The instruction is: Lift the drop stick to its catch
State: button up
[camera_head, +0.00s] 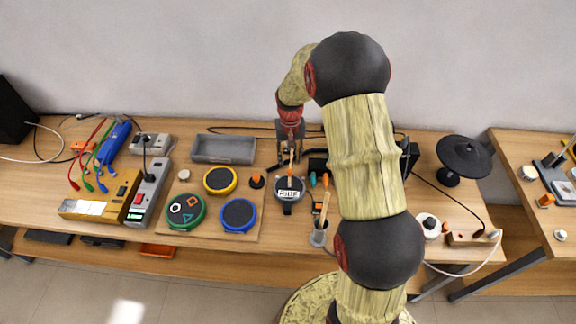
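My gripper (290,157) hangs from the bent arm at the middle of the table, pointing down just behind a dark round device (288,203) with a pale label. A thin light-coloured stick (291,165) rises from that device to between or just in front of my fingers; it may be the drop stick. I cannot tell whether my fingers touch it or how far apart they are. The catch is too small to make out or hidden by the gripper.
A board (219,232) left of the device carries yellow (220,180), green (186,212) and blue (239,216) round pads. A grey tray (223,150) lies behind. A grey cup of tools (319,238) stands front right. My arm hides part of the table's right side.

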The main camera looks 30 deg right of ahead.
aim_at(290, 171)
notch_tip(290, 171, down, 6)
jog(key=shift+f+b, duration=0.2)
jog(key=shift+b, duration=0.2)
jog(key=shift+c, duration=1)
grip_shut()
